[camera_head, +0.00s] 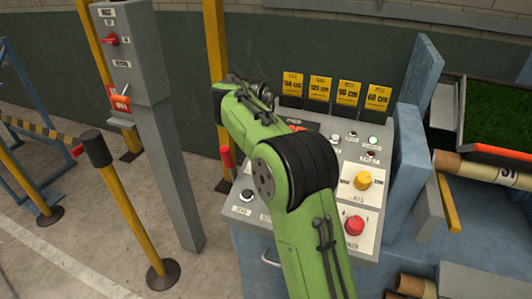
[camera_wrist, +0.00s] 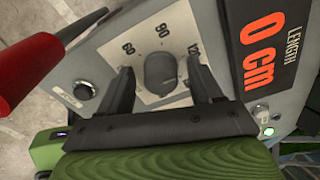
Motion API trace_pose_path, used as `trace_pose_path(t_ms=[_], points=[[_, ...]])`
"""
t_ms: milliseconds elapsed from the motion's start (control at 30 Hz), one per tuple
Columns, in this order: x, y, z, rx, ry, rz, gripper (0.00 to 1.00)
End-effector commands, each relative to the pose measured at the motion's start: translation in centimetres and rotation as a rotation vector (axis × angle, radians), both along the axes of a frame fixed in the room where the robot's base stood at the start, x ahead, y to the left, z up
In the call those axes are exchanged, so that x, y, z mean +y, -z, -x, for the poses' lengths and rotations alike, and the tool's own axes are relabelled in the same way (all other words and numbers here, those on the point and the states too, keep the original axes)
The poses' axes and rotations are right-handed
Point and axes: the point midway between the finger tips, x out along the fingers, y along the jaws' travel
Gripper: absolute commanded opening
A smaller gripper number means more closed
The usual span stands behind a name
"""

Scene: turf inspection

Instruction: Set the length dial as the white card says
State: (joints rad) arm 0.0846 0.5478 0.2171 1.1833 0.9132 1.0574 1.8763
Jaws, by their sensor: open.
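The length dial's dark round knob (camera_wrist: 158,73) sits on a white scale plate (camera_wrist: 150,42) marked 60, 90 and 120 in the wrist view. I cannot make out where its pointer stands. My gripper (camera_wrist: 160,68) is open, with one finger on each side of the knob; contact is not clear. The length display (camera_wrist: 263,50) beside it reads 0 cm in orange. In the head view my green arm hides the dial and gripper. I cannot pick out the white card with certainty.
The console carries a yellow knob (camera_head: 363,180), a red button (camera_head: 354,225) and a black button (camera_head: 247,195). Several yellow cm cards (camera_head: 319,88) stand along its back. A red-tipped post (camera_wrist: 40,60) is close by in the wrist view. A grey switch post (camera_head: 165,130) stands left.

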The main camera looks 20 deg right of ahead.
Motion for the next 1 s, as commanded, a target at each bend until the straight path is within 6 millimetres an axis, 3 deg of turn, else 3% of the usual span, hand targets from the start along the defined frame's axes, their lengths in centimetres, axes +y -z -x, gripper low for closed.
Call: trace_pose_path(t_ms=[167,600,767,1000], points=[[0.4,-1.7,0.3,-0.002,0.002,0.001,0.65],[3.6,-13.3,2.5,-0.003,-0.002,0.001,0.65],[4.2,-14.9,3.0,0.0,-0.002,0.0,0.65],[4.2,-14.9,3.1,0.0,0.0,0.0,0.65]])
